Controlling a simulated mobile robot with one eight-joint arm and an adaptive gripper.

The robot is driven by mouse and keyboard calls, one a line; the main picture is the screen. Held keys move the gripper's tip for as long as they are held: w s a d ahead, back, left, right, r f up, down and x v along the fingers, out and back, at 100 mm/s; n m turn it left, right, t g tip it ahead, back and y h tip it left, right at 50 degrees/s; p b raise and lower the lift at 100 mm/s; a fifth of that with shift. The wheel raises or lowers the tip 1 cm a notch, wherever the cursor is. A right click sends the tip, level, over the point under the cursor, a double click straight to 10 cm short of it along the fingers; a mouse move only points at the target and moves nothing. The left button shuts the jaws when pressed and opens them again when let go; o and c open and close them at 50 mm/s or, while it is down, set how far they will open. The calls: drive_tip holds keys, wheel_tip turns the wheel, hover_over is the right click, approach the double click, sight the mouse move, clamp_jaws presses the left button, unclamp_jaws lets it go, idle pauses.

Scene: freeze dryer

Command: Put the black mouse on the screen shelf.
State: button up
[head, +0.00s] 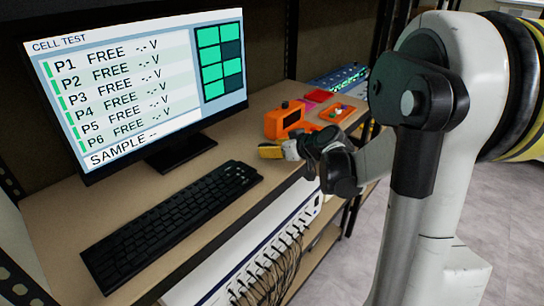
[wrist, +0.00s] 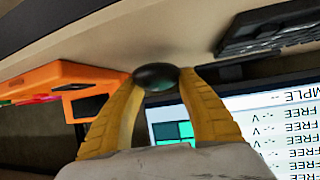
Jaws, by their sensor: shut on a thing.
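The black mouse (wrist: 155,72) is between the two yellow fingertips of my gripper (wrist: 157,80) in the wrist view. The gripper is shut on it. In the head view my gripper (head: 271,151) is over the wooden screen shelf (head: 226,143), right of the keyboard and in front of the orange device. The mouse is mostly hidden there by the fingers. In the wrist view, which is upside down, the mouse is close to the shelf surface (wrist: 190,35); I cannot tell whether it touches.
The monitor (head: 140,85) stands at the back left, with a black keyboard (head: 175,222) before it. An orange device (head: 284,121) and small coloured items (head: 335,113) lie farther right. Bare shelf shows between monitor and orange device. Cables hang from a white unit (head: 270,255) below.

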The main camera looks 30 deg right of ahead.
drive_tip(key=shift+f, duration=0.85)
drive_tip(key=shift+f, duration=0.15)
drive_tip(key=o, duration=1.2)
drive_tip(key=shift+c, duration=0.2)
